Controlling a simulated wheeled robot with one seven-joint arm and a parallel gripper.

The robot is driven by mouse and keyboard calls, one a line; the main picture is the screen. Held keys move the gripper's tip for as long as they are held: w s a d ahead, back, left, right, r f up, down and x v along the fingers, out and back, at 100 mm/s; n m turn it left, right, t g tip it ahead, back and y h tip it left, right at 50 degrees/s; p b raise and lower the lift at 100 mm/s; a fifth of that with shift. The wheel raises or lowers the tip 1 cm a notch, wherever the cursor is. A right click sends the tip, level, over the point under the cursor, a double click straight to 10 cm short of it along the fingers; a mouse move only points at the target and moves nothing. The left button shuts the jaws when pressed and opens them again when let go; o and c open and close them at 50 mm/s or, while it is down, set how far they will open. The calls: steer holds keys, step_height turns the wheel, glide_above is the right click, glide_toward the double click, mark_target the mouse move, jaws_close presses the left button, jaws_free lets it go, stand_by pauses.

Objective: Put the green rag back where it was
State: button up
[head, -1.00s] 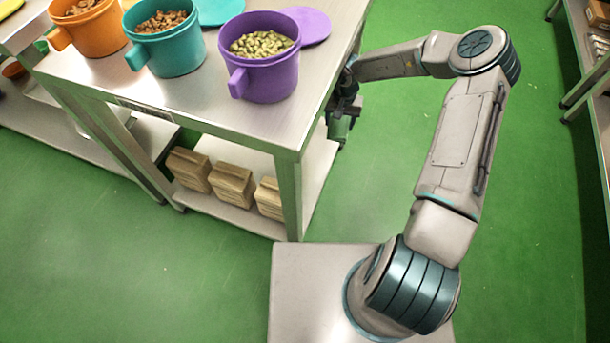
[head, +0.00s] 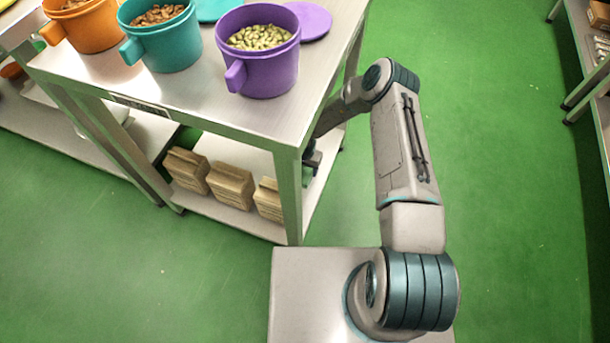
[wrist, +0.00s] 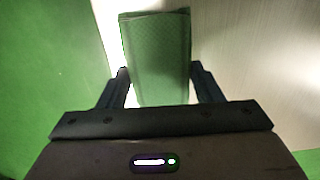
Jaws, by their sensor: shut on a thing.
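In the wrist view the green rag (wrist: 160,55) is a flat, folded, textured piece between the two dark fingers of my gripper (wrist: 159,82). The gripper is shut on it, and the rag reaches out beyond the fingertips. A pale, brightly lit surface lies behind it; I cannot tell whether the rag touches it. In the head view my forearm goes in under the tabletop at the table's right side. The gripper is mostly hidden there behind the table's edge and front leg, and the rag cannot be made out.
The steel table (head: 190,105) has a lower shelf (head: 240,218) with several brown stacks (head: 231,185). On top stand a purple pot (head: 262,75), a teal pot (head: 168,45) and an orange pot (head: 92,28). Another shelf unit (head: 585,100) is at far right. Green floor between is clear.

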mark_target(305, 169)
steer(key=shift+f+b, duration=0.5)
steer(key=shift+f, duration=1.35)
steer(key=shift+f, duration=0.1)
steer(key=shift+f, duration=0.15)
steer(key=o, duration=0.9)
steer(key=shift+o, duration=0.2)
step_height(305, 169, up, 12)
steer(key=p, duration=0.3)
steer(key=shift+r+p, duration=0.25)
steer(key=shift+p, duration=0.15)
